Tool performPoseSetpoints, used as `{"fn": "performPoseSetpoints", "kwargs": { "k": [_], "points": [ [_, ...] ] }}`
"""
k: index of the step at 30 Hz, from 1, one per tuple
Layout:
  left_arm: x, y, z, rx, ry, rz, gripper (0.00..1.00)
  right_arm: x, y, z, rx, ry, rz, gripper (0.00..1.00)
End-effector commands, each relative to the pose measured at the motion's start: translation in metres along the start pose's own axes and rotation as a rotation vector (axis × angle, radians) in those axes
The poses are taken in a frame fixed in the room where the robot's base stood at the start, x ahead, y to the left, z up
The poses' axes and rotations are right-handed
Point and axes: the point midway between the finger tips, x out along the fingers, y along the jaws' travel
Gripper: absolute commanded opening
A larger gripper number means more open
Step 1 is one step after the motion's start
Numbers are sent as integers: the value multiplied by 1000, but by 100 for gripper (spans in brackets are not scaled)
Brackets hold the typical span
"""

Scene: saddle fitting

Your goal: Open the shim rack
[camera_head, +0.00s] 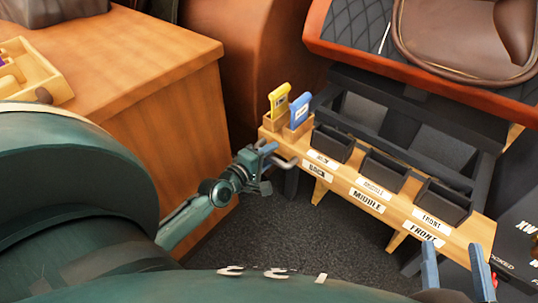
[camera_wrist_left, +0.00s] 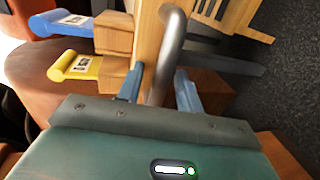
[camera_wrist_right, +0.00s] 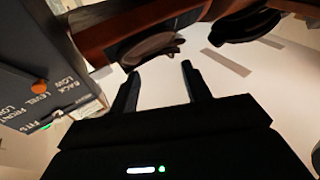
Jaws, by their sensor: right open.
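The shim rack appears to be the long wooden piece (camera_head: 395,212) with labels BACK, MIDDLE and FRONT. A grey curved handle (camera_head: 284,162) sits at its left end; the handle also shows in the left wrist view (camera_wrist_left: 171,45). My left gripper (camera_head: 264,160) is at this handle. In the left wrist view, my left gripper's fingers (camera_wrist_left: 160,82) lie either side of the handle's lower end; whether they press on it is unclear.
Several black bins (camera_head: 384,170) line the rack. A yellow tag (camera_head: 279,98) and a blue tag (camera_head: 299,110) stand in wooden holders at its left end. A wooden cabinet (camera_head: 165,95) stands left. A saddle (camera_head: 465,40) is at upper right. A dark box (camera_head: 518,240) is at right.

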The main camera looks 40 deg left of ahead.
Motion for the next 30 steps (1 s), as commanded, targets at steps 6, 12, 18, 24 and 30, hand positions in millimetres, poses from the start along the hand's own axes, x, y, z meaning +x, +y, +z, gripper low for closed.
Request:
{"fn": "performPoseSetpoints", "kwargs": {
  "k": [6, 12, 18, 24, 30],
  "points": [
    [-10, 0, 0, 1, 0, -2, 36, 1, 1, -4, -6, 0, 0, 48],
    [-49, 1, 0, 2, -1, -6, 36, 1, 2, -12, -34, -1, 2, 48],
    [-93, 1, 0, 2, -2, -6, 36, -3, 4, -2, -64, -41, 8, 48],
    [-122, 0, 0, 2, -1, -4, 36, -4, 4, -2, -82, -44, 9, 48],
    [-132, 0, 0, 0, -1, 0, 36, -5, 4, -1, -83, -50, 11, 48]
  ]
}}
